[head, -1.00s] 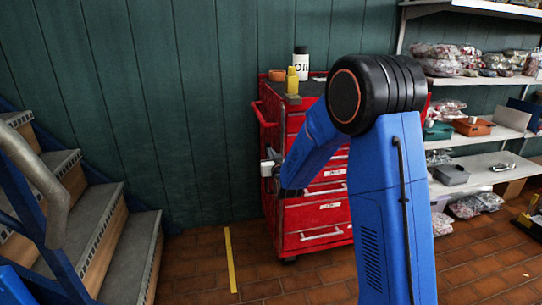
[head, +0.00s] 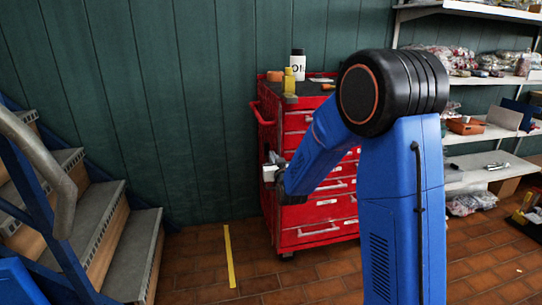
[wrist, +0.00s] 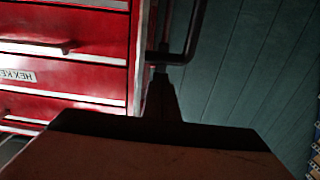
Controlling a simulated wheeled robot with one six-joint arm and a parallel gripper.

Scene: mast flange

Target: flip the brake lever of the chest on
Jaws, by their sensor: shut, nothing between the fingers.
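The red tool chest (head: 318,213) stands against the green wall in the head view, partly hidden behind my arm. Its drawer fronts and side edge fill the left of the wrist view (wrist: 90,65). A dark bent bar (wrist: 193,30) stands out from the chest's edge in the wrist view; I cannot tell whether it is the brake lever or a handle. My gripper (wrist: 160,75) is shut and empty, a dark silhouette with its tip close below the bar's foot. Contact is unclear. In the head view my wrist is at the chest's left side.
A white bottle (head: 298,64), a yellow bottle (head: 289,81) and an orange item stand on the chest. Grey stairs (head: 100,225) are at the left, loaded shelves (head: 478,160) at the right. The tiled floor with a yellow stripe (head: 230,258) is clear between stairs and chest.

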